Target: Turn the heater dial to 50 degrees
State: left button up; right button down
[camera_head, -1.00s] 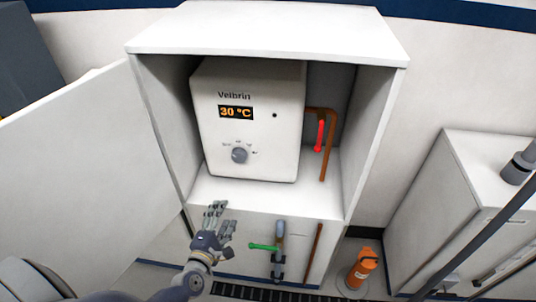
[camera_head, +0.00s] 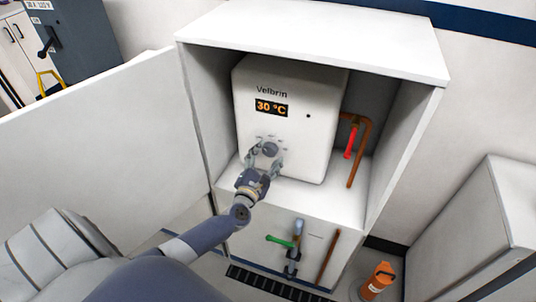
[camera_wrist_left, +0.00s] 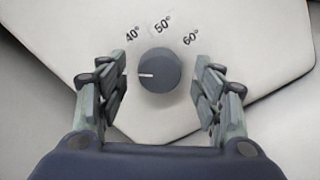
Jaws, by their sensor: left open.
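The white heater (camera_head: 300,130) stands inside an open white cabinet, and its display (camera_head: 271,108) reads 30 °C. The grey round dial (camera_head: 270,149) is low on its front face. In the left wrist view the dial (camera_wrist_left: 160,70) sits below the marks 40°, 50° and 60°, and its white pointer line points left. My left gripper (camera_head: 266,156) is open in front of the dial. In the wrist view its fingers (camera_wrist_left: 162,84) stand on both sides of the dial, with a gap on each side. My right gripper is not in view.
The open cabinet door (camera_head: 100,140) spreads to the left of my arm. A red-handled valve (camera_head: 350,143) and copper pipe (camera_head: 362,150) are right of the heater. A green-handled valve (camera_head: 280,241) is below.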

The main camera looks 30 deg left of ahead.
pick_arm(q)
jog(key=shift+w+a, duration=0.15)
jog(key=shift+w, duration=0.4)
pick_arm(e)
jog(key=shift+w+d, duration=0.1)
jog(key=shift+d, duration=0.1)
pick_arm(q)
jog(key=c, duration=0.8)
jog(key=shift+c, duration=1.3)
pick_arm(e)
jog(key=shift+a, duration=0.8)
